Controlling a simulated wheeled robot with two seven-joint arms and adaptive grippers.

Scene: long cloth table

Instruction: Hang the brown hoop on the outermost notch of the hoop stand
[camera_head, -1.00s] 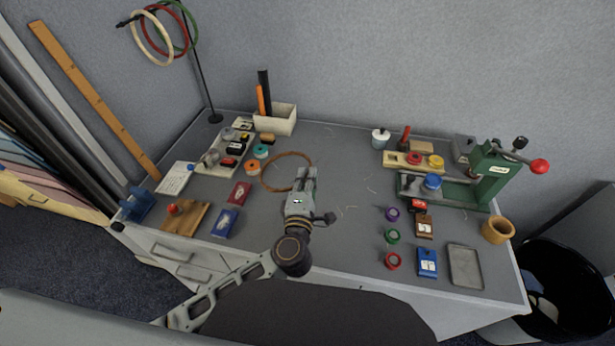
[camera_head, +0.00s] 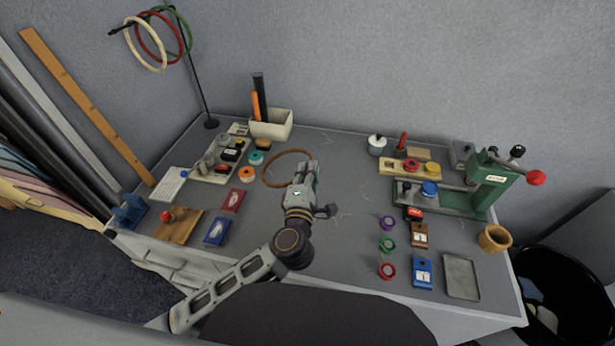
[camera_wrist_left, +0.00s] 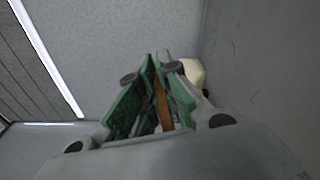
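The brown hoop (camera_head: 272,157) is a thin ring near the middle of the table, with its right side at my left gripper (camera_head: 312,167). In the left wrist view a brown strip of the hoop (camera_wrist_left: 162,106) runs between the green-padded fingers, and the gripper (camera_wrist_left: 155,90) looks shut on it. Whether the hoop is clear of the table is hard to tell. The hoop stand (camera_head: 198,78) is a black pole at the back left, its arm carrying cream (camera_head: 131,52), red (camera_head: 148,50) and green (camera_head: 183,32) hoops. The arm's outer end, left of the cream hoop, is bare. My right gripper is not in view.
A cream bin (camera_head: 272,128) with upright rods stands behind the hoop. A stamp tray (camera_head: 213,178), tape rolls and a red box (camera_head: 232,200) lie left. A green press (camera_head: 490,184) and small items occupy the right. The table's centre right is mostly clear.

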